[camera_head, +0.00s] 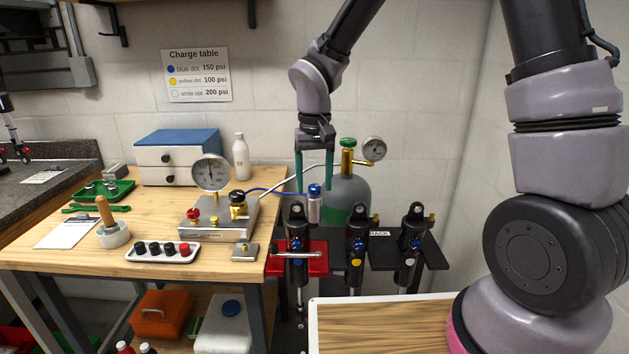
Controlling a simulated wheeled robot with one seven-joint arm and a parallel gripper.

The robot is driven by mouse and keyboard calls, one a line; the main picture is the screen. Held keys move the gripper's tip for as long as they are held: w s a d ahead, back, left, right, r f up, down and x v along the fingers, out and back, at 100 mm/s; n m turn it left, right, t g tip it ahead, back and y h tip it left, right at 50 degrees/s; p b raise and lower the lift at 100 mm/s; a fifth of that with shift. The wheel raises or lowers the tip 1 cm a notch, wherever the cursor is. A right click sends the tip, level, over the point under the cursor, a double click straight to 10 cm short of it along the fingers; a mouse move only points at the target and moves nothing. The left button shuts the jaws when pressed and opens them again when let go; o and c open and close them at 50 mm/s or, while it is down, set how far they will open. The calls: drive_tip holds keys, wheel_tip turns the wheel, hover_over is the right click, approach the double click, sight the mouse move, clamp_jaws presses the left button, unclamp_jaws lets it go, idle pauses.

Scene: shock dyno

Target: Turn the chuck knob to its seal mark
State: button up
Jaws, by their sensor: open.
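The chuck has a silver body (314,209) with a blue knob (314,190) on top, and a blue hose runs to it from the left. It stands upright beside the top of the shock (297,225) in the red vise (316,262); I cannot tell how the two are joined. My gripper (314,187) points down with its two teal fingers apart. In the picture the knob lies between the fingertips, with a gap on each side; depth is hard to judge. The seal mark is too small to make out.
Two more shocks stand in a black rack (385,255) to the right. A green-grey gas cylinder (350,195) with a gauge (374,149) stands behind the chuck. The wooden bench (150,200) on the left holds a gauge block (215,218) and a white tray (135,257).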

sight(315, 186)
clamp_jaws()
drive_tip(key=shift+n, duration=0.6)
unclamp_jaws()
wheel_tip(315, 186, up, 11)
idle(0.4)
